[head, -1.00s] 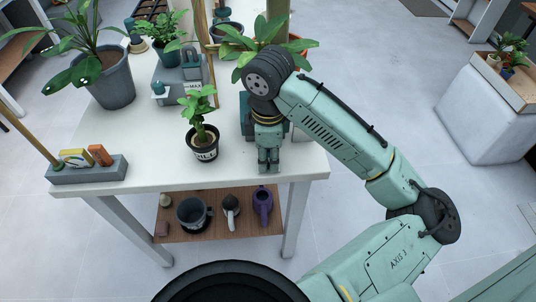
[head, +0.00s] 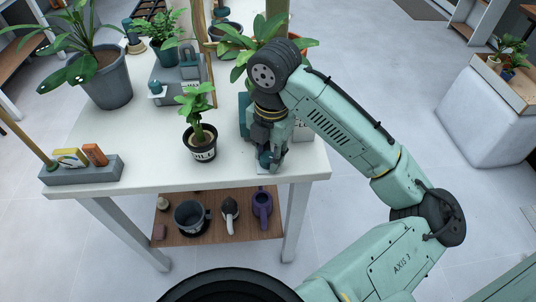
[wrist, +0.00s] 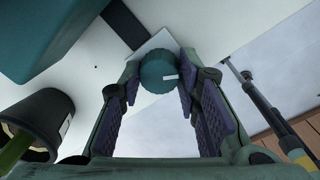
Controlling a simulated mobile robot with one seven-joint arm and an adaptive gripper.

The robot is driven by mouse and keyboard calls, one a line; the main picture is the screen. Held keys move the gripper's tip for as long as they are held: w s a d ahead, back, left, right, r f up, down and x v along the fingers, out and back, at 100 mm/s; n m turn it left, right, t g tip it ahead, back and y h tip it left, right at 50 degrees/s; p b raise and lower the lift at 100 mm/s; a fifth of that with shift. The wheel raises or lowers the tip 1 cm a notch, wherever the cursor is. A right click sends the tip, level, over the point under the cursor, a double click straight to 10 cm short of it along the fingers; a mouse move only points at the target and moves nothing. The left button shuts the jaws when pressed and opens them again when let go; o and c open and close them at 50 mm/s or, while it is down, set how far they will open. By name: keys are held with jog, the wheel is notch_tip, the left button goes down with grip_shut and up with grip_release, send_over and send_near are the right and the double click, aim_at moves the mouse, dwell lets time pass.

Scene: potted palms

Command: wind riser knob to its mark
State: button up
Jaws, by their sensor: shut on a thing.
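The riser knob (wrist: 157,76) is round and teal, with a white pointer line on its face that points right in the wrist view. It sits on a pale plate (wrist: 160,42) at the front right of the white table (head: 120,150). My gripper (wrist: 159,82) has its purple-padded fingers on either side of the knob and is shut on it. In the head view my gripper (head: 270,158) is over the knob, which is mostly hidden by the fingers. I cannot make out the target mark in either view.
A small plant in a black labelled pot (head: 203,150) stands close left of my gripper. A teal block (wrist: 50,35) is close by in the wrist view. A grey holder (head: 82,172) lies at the table's left. Pots and a purple can (head: 262,202) stand on the lower shelf.

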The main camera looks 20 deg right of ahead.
jog(key=n, duration=0.4)
jog(key=shift+n+b, duration=0.3)
jog(key=shift+b, duration=0.05)
jog(key=n, duration=0.4)
jog(key=shift+n, duration=0.3)
jog(key=n, duration=0.4)
jog(key=shift+n+g+b, duration=0.3)
jog(key=shift+b, duration=0.1)
jog(key=shift+n, duration=1.9)
jog(key=o, duration=1.2)
jog(key=shift+w, duration=0.1)
